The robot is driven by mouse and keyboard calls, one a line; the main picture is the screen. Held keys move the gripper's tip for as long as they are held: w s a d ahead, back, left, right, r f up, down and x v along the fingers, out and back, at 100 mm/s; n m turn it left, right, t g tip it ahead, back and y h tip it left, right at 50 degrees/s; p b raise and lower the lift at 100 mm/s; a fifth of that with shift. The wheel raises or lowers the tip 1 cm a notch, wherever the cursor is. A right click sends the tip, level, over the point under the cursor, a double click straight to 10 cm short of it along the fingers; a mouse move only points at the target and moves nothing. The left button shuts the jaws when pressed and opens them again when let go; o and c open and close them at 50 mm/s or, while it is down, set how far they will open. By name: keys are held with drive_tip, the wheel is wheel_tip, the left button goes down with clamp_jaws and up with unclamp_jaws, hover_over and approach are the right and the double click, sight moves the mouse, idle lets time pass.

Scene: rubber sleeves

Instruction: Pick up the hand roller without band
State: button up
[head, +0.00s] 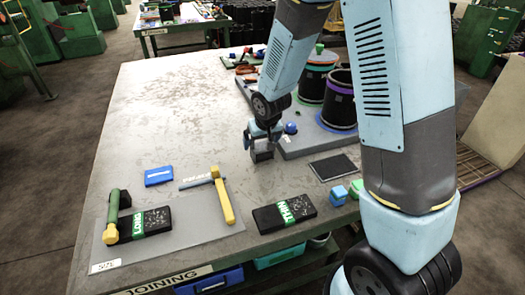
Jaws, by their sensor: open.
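Two hand tools lie on a grey mat (185,236) at the front left of the table. One is a green-handled tool (114,210) with a yellow end, beside a black pack marked LONG (158,220). The other is a yellow tool (224,200) with a short yellow end piece at the top. I cannot tell for sure which is the hand roller without band. My gripper (262,154) is open, low over the table's middle, up and to the right of both tools. Its fingers look empty and are small in view.
A black pack marked THIN (284,213) lies right of the mat, a blue box (159,176) behind it. Blue and green blocks (346,191) and a dark flat pad (333,167) lie at right. Black cylinders (338,100) stand behind my gripper. The table's left-back area is clear.

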drive_tip(key=shift+w+f, duration=0.1)
drive_tip(key=shift+f, duration=0.1)
drive_tip(key=shift+c, duration=0.2)
drive_tip(key=c, duration=0.9)
drive_tip(key=shift+r, duration=0.1)
wheel_tip(320, 180, up, 4)
drive_tip(key=shift+f, duration=0.2)
drive_tip(key=s+r, duration=0.3)
drive_tip(key=s, duration=0.1)
drive_tip(key=s+r, duration=0.3)
drive_tip(key=s, duration=0.2)
drive_tip(key=s+r, duration=0.3)
drive_tip(key=s, duration=0.2)
drive_tip(key=shift+r, duration=0.15)
